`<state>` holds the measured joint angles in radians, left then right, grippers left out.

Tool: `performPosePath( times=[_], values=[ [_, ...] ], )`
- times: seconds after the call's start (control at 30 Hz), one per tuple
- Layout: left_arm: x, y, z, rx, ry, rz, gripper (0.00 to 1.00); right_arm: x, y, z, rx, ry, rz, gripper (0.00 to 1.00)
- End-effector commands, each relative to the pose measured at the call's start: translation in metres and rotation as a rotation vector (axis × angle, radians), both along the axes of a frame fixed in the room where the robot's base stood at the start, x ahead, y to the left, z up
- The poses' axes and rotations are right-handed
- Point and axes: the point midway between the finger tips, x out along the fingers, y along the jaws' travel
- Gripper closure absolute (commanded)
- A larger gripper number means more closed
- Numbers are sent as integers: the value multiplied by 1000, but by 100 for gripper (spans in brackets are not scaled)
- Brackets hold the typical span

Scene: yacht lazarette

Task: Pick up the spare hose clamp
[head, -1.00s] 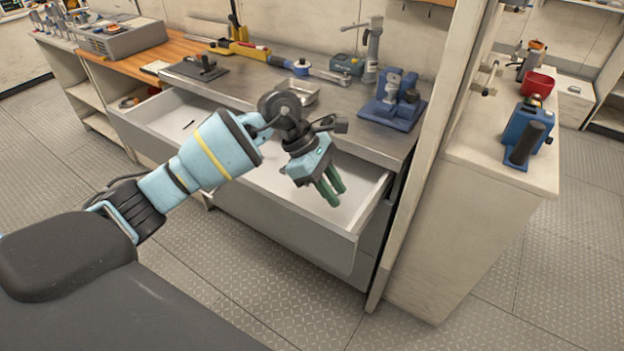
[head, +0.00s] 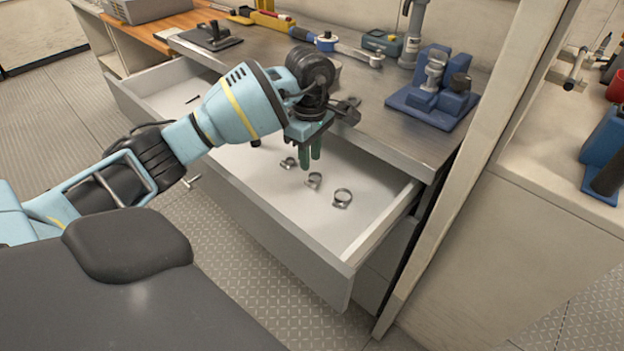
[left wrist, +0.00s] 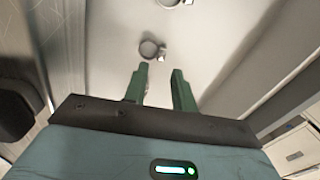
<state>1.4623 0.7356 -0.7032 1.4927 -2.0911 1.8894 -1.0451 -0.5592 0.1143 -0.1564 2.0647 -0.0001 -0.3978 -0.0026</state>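Three metal hose clamps lie in a row on the white floor of the open drawer (head: 290,232): a small one (head: 289,162), a middle one (head: 314,180) and a larger one (head: 342,198) nearest the drawer's right end. I cannot tell which is the spare. My left gripper (head: 310,160) points down over the drawer, close to the small and middle clamps in the picture. In the left wrist view its green fingers (left wrist: 159,80) stand apart with a gap between them. One clamp (left wrist: 149,50) lies just beyond the fingertips, another (left wrist: 172,2) at the top edge. My right gripper is out of view.
The metal worktop (head: 385,125) overhangs the drawer's back. On it are a blue fixture (head: 432,100), a blue-handled wrench (head: 335,45) and a dark plate (head: 208,38). A dark thin item (head: 192,99) lies in the drawer's left part. A vertical post (head: 475,165) stands at right.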

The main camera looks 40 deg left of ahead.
Motion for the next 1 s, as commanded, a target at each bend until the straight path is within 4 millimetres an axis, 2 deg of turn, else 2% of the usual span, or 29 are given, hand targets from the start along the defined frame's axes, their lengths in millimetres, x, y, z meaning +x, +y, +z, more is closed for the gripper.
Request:
performPosePath(
  times=[0.1,0.3,0.63,0.93,1.0],
  values=[
    [0,0,-12,0,1,1,73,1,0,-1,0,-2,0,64],
    [-1,0,-18,-1,2,1,73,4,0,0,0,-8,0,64],
    [-3,0,-60,-1,1,1,73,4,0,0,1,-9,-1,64],
    [-2,0,-64,-1,-1,0,73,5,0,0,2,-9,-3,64],
    [-2,0,-64,-1,-1,0,80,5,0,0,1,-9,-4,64]
  ],
)
